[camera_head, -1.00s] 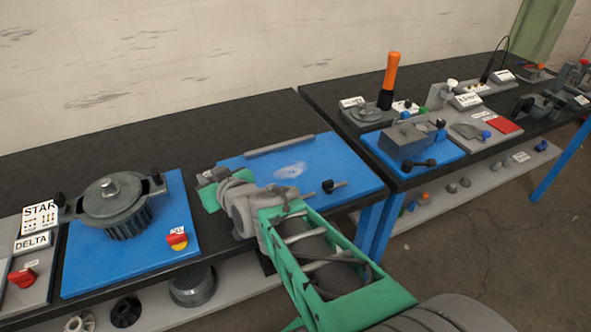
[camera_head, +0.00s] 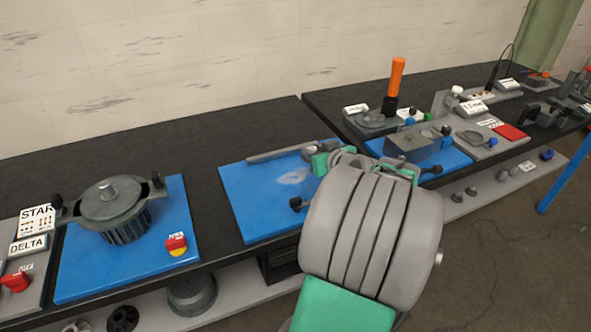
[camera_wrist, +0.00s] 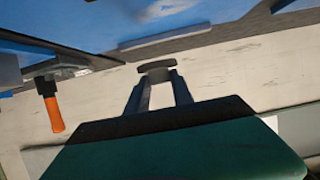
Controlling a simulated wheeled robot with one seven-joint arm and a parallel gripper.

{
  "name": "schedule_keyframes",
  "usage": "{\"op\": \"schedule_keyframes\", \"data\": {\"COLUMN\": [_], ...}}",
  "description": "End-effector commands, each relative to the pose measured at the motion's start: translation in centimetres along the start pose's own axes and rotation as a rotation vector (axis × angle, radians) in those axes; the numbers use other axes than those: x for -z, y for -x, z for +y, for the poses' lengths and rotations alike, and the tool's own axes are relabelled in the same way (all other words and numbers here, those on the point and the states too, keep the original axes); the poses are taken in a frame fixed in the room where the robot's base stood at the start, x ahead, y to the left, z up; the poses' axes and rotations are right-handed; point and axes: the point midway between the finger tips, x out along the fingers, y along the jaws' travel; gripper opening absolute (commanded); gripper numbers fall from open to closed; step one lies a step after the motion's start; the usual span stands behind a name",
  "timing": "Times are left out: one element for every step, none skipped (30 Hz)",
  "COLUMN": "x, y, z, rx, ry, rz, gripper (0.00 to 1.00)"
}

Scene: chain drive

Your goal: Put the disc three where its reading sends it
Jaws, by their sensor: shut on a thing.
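My gripper (camera_wrist: 157,82) is shut on a thin dark grey piece (camera_wrist: 157,64), seen nearly edge-on between the fingertips in the wrist view. It looks like the disc, but no number shows on it. In the head view my arm hangs over the right part of the blue plate, and its big grey link hides much of the gripper and the held piece. On the right bench stand a round grey device with a label (camera_head: 372,118), a grey plate with a shallow round seat (camera_head: 468,137) and a red square (camera_head: 510,132). The labels there are too small to read.
The blue plate (camera_head: 240,200) has a grey bar at its back. An orange-handled tool (camera_head: 396,78) stands upright on the right bench. A grey block (camera_head: 408,143) sits on another blue plate. A motor-like housing (camera_head: 115,205) stands at left. A gap separates the benches.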

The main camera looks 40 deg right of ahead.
Motion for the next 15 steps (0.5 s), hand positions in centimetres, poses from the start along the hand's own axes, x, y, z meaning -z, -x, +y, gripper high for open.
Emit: {"op": "schedule_keyframes", "data": {"x": [0.1, -0.6, -1.3, -1.7, -2.1, -2.5, -2.7, -3.0, -3.2, -3.4, -3.6, -4.0, -4.5, -5.2, -5.8], "y": [-1.4, -2.2, -3.1, -3.8, -4.4, -5.1, -5.5, -5.8, -6.2, -6.5, -6.9, -7.4, -7.7, -7.8, -8.0], "z": [-1.1, -1.3, -1.6, -1.9, -2.1, -2.3, -2.5, -2.6, -2.7, -2.8, -3.0, -3.3, -3.2, -3.2, -3.1], "rx": [0.008, 0.007, 0.005, 0.005, 0.004, 0.002, 0.002, 0.000, 0.000, -0.001, 0.000, 0.001, -0.001, -0.001, -0.003], "ry": [0.002, -0.002, -0.002, -0.002, -0.001, 0.000, 0.000, 0.000, 0.000, 0.000, 0.000, 0.000, -0.003, -0.004, -0.004], "rz": [-0.001, -0.003, -0.003, -0.003, -0.003, -0.001, 0.000, 0.000, 0.000, 0.000, 0.000, 0.000, -0.002, -0.004, -0.002], "gripper": [0.00, 0.00, 0.00, 0.00, 0.00, 0.00, 0.00, 0.00, 0.00, 0.00, 0.00, 0.00, 0.00, 0.00, 0.00]}}
